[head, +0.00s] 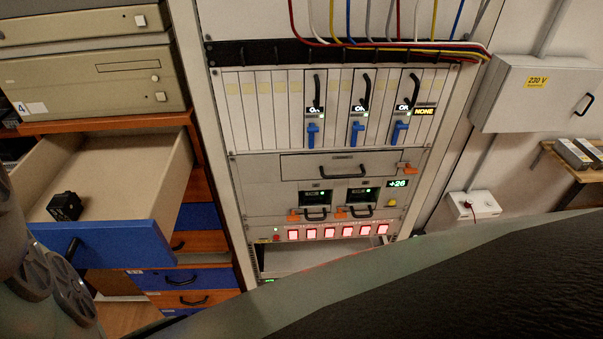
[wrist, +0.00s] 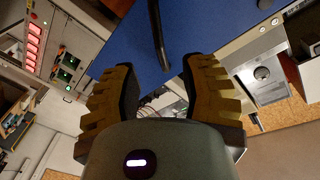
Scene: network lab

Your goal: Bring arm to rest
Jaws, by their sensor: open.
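My gripper (wrist: 158,72) shows in the wrist view with its two ribbed yellow-brown and black fingers spread wide and nothing between them. Beyond the fingertips is the blue front of a drawer (wrist: 200,30) with a black bar handle (wrist: 157,35). The handle appears clear of both fingers, though the exact distance is hard to tell. In the head view the gripper is out of sight. Grey parts of my arm cover the lower left edge there, and a large grey and black part of mine fills the lower right.
An open drawer (head: 115,243) with a blue front juts out at left, a small black block (head: 65,206) inside. Closed blue and orange drawers (head: 190,278) lie below. The equipment rack (head: 330,165) stands centre, with red lit buttons (head: 330,233). A wall box (head: 535,92) hangs right.

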